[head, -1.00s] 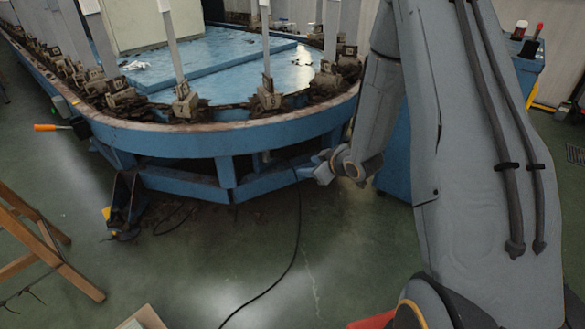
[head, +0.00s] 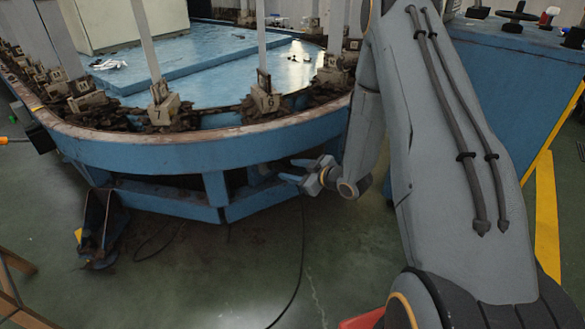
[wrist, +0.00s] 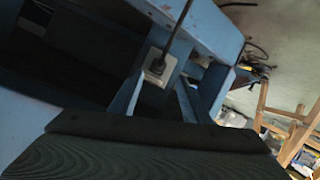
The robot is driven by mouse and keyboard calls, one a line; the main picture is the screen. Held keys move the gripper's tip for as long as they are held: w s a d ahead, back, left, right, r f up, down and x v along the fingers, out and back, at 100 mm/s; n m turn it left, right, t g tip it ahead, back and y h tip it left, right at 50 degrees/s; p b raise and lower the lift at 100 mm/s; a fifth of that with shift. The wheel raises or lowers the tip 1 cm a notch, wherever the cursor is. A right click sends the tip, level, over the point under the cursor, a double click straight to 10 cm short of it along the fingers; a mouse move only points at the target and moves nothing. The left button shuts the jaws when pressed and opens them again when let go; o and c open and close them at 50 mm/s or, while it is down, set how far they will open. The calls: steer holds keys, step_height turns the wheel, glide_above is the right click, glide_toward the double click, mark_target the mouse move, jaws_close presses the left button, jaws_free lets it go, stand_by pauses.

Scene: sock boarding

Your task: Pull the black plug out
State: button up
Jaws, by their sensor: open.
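In the wrist view, a black plug (wrist: 157,66) sits in a pale square socket box (wrist: 150,78) on the blue frame, with a black cable running up from it. A dark, ridged finger of my gripper fills the bottom of that view, apart from the plug. In the head view, my gripper (head: 299,171) is open, beside the lower blue frame of the oval machine (head: 160,152), and nothing shows between its fingers. The plug and socket cannot be made out in the head view. A black cable (head: 302,250) hangs from the frame to the floor.
A blue cabinet (head: 490,100) with knobs on top stands right, behind my arm. A dark metal foot (head: 100,228) stands under the machine at left. A wooden trestle (head: 12,275) is at lower left. The green floor in front is mostly open.

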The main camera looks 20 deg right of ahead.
mark_target(281, 168)
steer(key=shift+b+x, duration=1.25)
steer(key=shift+x, duration=2.05)
steer(key=shift+d, duration=0.2)
jaws_close()
steer(key=shift+s+d, duration=0.1)
steer(key=shift+s+d+p, duration=0.2)
steer(key=shift+s+p, duration=0.05)
steer(key=shift+p, duration=0.05)
steer(key=shift+s+d+p, duration=0.7)
steer(key=shift+s+d, duration=0.1)
steer(key=shift+s, duration=0.3)
steer(key=shift+s+d, duration=0.2)
steer(key=shift+s, duration=0.1)
steer(key=shift+s+d, duration=0.1)
